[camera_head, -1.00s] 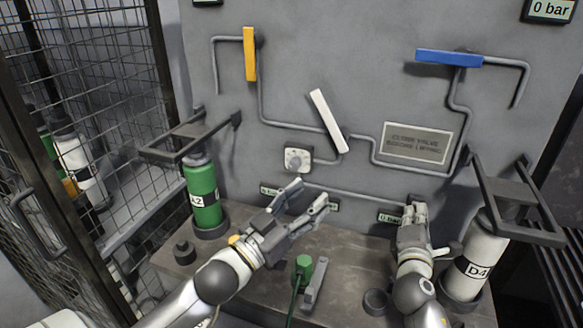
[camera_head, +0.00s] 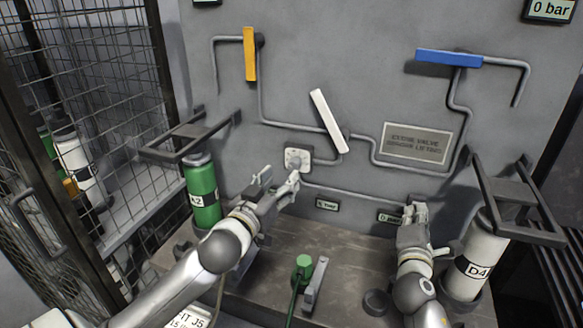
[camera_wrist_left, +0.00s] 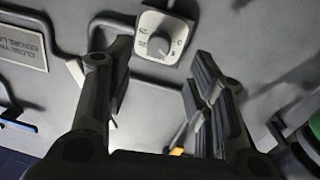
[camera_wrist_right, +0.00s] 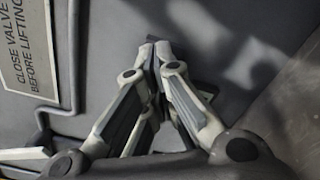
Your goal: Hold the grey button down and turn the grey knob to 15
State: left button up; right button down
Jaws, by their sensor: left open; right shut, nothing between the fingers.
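The grey knob (camera_head: 293,157) sits on a small pale square plate on the wall. In the left wrist view the knob (camera_wrist_left: 158,46) and its scale marks show, too small to read. My left gripper (camera_head: 279,178) is open, its fingers pointing at the wall just below the knob and apart from it. In the left wrist view the knob lies ahead, between the finger directions. My right gripper (camera_head: 414,211) is shut and empty, its tips close to the wall at lower right; I cannot tell whether they touch it. I cannot make out the grey button.
A yellow handle (camera_head: 250,54), a white handle (camera_head: 328,121) and a blue handle (camera_head: 450,58) stand out from the wall. A green cylinder (camera_head: 203,178) stands left, a white one (camera_head: 467,271) right. A green-topped device (camera_head: 303,267) stands on the bench between my arms.

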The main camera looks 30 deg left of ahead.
aim_at(292, 167)
pick_arm(q)
jog(key=shift+w+a, duration=0.2)
jog(key=shift+w, duration=0.95)
jog(key=shift+w+a, duration=0.15)
jog(key=shift+w, duration=1)
jog(key=shift+w+a, duration=0.2)
jog(key=shift+w, duration=0.95)
jog(key=c, duration=1)
jog(key=shift+c, duration=0.2)
